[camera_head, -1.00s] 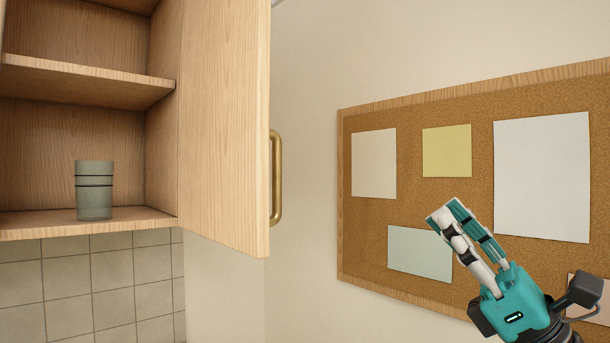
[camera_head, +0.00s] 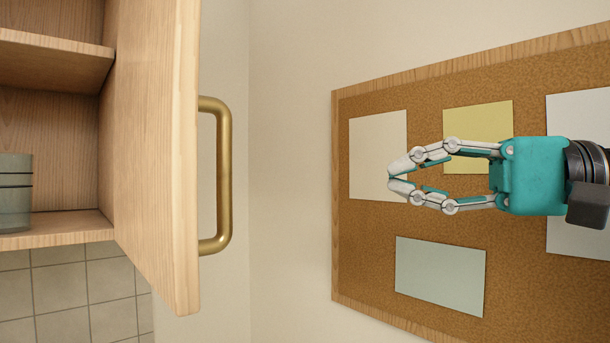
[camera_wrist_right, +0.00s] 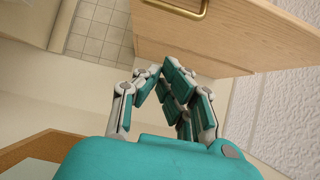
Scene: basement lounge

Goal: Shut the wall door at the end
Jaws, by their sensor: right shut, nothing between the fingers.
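The wall cabinet's wooden door (camera_head: 156,150) stands open, swung out toward me, with its brass handle (camera_head: 224,175) on the right side. The door (camera_wrist_right: 235,32) and part of the handle (camera_wrist_right: 190,8) also show in the right wrist view. My right gripper (camera_head: 390,178) is shut and empty, pointing left, to the right of the handle and apart from it. In the right wrist view its fingers (camera_wrist_right: 168,75) appear below the door. My left gripper is not in view.
A grey-green cup (camera_head: 15,190) stands on the cabinet's lower shelf (camera_head: 65,229). A cork board (camera_head: 370,270) with several papers hangs on the wall behind my right gripper. Tiles (camera_head: 65,292) cover the wall below the cabinet. The space between handle and gripper is clear.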

